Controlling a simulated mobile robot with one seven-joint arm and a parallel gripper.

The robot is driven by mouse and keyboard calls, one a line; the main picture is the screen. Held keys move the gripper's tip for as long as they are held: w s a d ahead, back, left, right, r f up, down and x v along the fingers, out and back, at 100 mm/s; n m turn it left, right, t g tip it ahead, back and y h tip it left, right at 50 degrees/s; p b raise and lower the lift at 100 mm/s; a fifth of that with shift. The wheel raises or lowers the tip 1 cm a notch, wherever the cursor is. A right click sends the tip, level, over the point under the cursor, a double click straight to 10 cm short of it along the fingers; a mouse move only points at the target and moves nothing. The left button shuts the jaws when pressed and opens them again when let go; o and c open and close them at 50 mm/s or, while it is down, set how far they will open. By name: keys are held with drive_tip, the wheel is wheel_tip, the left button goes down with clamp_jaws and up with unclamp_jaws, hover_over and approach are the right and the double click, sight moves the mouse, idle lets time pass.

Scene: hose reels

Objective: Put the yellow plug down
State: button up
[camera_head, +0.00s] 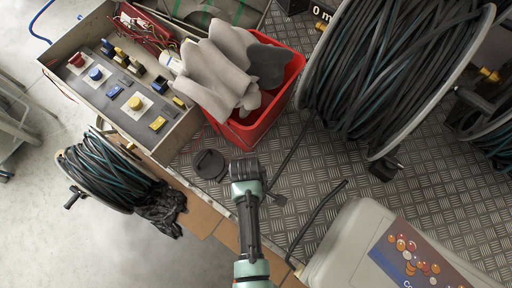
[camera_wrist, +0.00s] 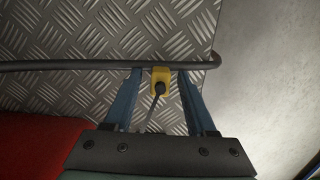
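The yellow plug (camera_wrist: 161,75) shows in the wrist view between the two blue fingers of my gripper (camera_wrist: 159,80), over the metal plate. A dark cable end sits on its near face. A gap shows between the plug and each finger, so my gripper looks open around it. Whether the plug rests on the plate cannot be told. In the head view my gripper (camera_head: 244,168) points down at the tread-plate surface (camera_head: 308,155), just below the red crate; the plug there is hidden.
The red crate (camera_head: 257,132) holds grey gloves (camera_head: 215,75). A control box (camera_head: 125,90) with buttons stands to its left. A large hose reel (camera_head: 390,65) is at right, a canister (camera_head: 350,245) at lower right. A dark bar (camera_wrist: 80,66) crosses beyond the plug.

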wheel_tip(320, 180, up, 12)
drive_tip(key=a+p, duration=0.1)
drive_tip(key=shift+w, duration=0.45)
drive_tip(key=shift+r, duration=0.1)
idle(0.5)
